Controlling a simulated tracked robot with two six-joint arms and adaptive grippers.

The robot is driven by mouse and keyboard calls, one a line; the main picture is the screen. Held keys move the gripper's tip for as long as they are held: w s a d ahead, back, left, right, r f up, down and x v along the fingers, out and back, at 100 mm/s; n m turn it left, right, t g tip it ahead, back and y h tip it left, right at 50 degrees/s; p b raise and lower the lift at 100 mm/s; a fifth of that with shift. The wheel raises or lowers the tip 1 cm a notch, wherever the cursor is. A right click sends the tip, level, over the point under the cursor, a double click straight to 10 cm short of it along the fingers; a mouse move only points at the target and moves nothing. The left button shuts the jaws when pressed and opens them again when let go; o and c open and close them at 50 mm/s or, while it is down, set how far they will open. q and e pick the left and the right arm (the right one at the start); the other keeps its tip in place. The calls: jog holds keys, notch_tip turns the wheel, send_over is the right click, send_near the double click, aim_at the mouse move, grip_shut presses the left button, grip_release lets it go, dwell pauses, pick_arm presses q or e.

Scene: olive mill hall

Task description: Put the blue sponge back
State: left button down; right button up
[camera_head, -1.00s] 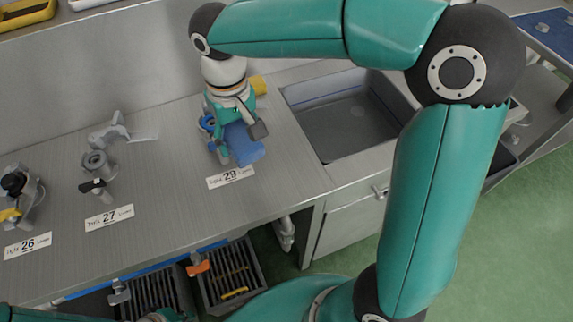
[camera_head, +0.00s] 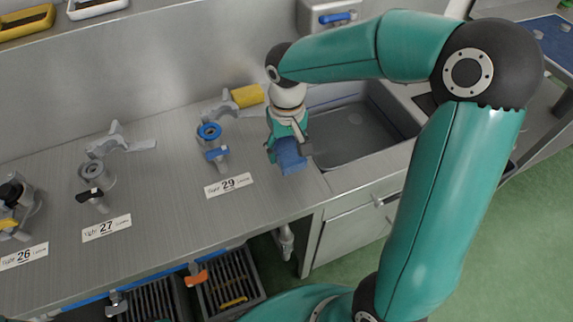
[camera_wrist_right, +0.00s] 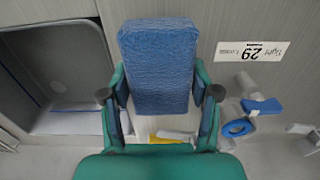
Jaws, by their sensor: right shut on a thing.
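The blue sponge (camera_head: 291,156) is held by my right gripper (camera_head: 290,148) above the steel counter, between the label 29 and the sink. In the right wrist view the sponge (camera_wrist_right: 158,66) sits between the two fingers of the right gripper (camera_wrist_right: 160,100). My left gripper is not in view.
The sink basin (camera_head: 360,130) lies right of the gripper. Label 29 (camera_head: 229,185) lies in front of the blue-handled tap. More grey fittings stand by labels 27 (camera_head: 106,228) and 26 (camera_head: 24,256). Yellow (camera_head: 27,22) and white (camera_head: 97,7) trays are on the shelf. Crates (camera_head: 230,285) stand below.

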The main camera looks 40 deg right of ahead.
aim_at(287, 146)
jog(key=shift+f, duration=3.4)
jog(key=o, duration=1.2)
notch_tip(287, 146, up, 12)
jog(key=shift+r, duration=0.1)
